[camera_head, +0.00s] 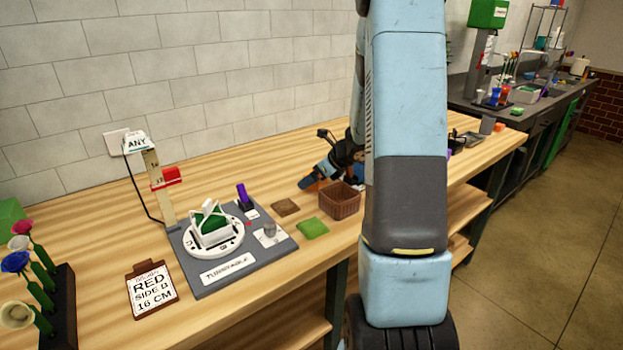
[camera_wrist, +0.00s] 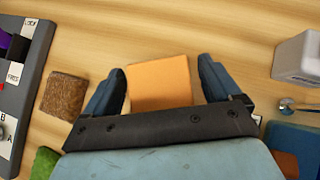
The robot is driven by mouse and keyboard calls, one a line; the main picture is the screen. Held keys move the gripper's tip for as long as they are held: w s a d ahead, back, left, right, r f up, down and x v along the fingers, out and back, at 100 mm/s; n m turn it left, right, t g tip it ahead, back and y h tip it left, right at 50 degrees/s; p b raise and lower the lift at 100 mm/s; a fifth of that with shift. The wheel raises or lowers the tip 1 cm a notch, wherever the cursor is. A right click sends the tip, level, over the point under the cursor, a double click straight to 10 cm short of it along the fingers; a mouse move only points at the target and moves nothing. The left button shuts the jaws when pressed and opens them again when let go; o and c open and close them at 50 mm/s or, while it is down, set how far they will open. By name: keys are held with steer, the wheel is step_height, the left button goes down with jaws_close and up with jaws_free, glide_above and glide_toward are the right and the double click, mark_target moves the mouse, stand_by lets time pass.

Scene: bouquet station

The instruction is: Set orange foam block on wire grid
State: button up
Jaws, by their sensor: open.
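The orange foam block (camera_wrist: 160,84) lies on the wooden table in the wrist view, its near edge hidden by my gripper's dark crossbar. My gripper (camera_wrist: 162,72) is open, with one blue finger on each side of the block. A gap shows on the right; the left finger is very close to the block, and contact cannot be told. In the head view my gripper (camera_head: 314,178) is low over the table by the wall, with a little orange showing at it. I cannot make out the wire grid for certain in either view; my arm hides part of the table.
A brown block (camera_wrist: 64,96) and a green block (camera_wrist: 45,163) lie left of my gripper. A pale grey box (camera_wrist: 298,58) and a blue object (camera_wrist: 294,139) are at the right. A brown basket (camera_head: 340,202) and a grey station board (camera_head: 205,280) stand on the table (camera_head: 100,237).

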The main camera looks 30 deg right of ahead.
steer(key=v, duration=1.1)
steer(key=s+a+r+n+g, duration=0.3)
steer(key=s+a+r+n, duration=0.7)
steer(key=a+n, duration=0.4)
steer(key=s+a+r+n+h, duration=0.2)
steer(key=s+r+n, duration=0.1)
steer(key=s+n, duration=0.4)
steer(key=s+a+r+n+t+h, duration=0.1)
steer(key=s+a+r+n+h, duration=0.1)
steer(key=s+n, duration=0.6)
steer(key=shift+s+a+r+h, duration=0.2)
steer(key=shift+r+h, duration=0.25)
steer(key=shift+h, duration=0.05)
steer(key=shift+c, duration=0.3)
